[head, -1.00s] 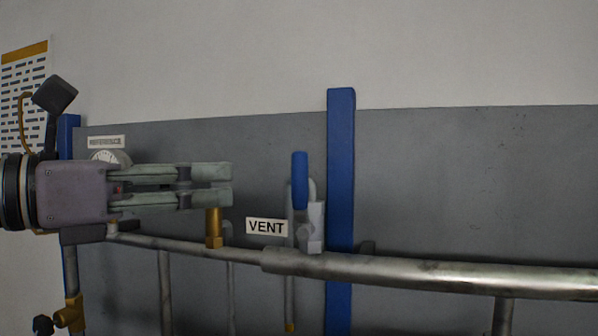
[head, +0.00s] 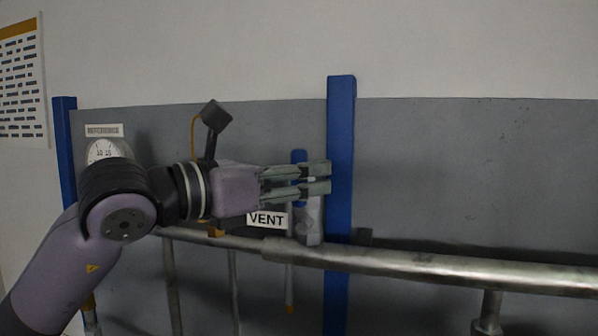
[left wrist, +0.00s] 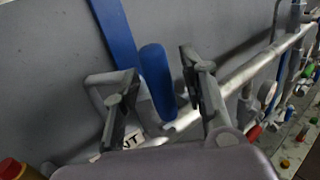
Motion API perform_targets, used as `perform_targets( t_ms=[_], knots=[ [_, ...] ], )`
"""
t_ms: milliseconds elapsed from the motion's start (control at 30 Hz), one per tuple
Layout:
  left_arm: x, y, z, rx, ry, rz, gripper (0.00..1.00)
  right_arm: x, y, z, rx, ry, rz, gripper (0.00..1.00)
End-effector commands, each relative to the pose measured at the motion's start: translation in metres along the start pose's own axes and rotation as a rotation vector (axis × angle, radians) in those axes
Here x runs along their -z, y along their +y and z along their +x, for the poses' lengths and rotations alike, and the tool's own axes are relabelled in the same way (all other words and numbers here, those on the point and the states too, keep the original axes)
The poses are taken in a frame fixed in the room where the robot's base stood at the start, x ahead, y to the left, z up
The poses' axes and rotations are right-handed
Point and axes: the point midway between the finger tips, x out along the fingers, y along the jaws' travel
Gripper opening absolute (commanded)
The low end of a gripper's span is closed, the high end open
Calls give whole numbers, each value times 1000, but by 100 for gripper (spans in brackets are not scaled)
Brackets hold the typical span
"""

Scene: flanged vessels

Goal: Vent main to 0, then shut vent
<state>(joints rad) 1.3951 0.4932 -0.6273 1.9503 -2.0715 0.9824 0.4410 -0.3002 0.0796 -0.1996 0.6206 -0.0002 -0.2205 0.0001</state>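The vent valve's blue handle (head: 299,155) stands upright on its grey body (head: 312,222), beside the VENT label (head: 266,220). My left gripper (head: 328,178) reaches across in front of the handle and hides part of it. In the left wrist view the blue handle (left wrist: 157,80) shows between the two spread fingers (left wrist: 155,90). The gripper is open, and I cannot tell whether a finger touches the handle. The reference gauge (head: 103,151) is at the left, partly behind my arm, its reading too small to tell. No main gauge is seen. My right gripper is out of view.
A blue post (head: 341,130) stands just right of the fingertips. A metal pipe (head: 430,267) runs below the gripper. The grey wall panel (head: 470,170) at right is bare. Several coloured fittings (left wrist: 296,145) line the right of the left wrist view.

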Motion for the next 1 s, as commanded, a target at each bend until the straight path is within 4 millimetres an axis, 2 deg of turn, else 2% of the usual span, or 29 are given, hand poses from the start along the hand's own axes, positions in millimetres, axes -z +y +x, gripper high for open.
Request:
perform_targets(
  t_ms=[100, 667, 1000],
  knots=[
    [0, 0, 0, 0, 0, -1, 38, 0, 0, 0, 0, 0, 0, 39],
    [0, 0, 0, 0, 1, -1, 1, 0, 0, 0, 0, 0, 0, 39],
    [0, 0, 0, 0, 0, -1, 0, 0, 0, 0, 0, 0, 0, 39]
  ],
)
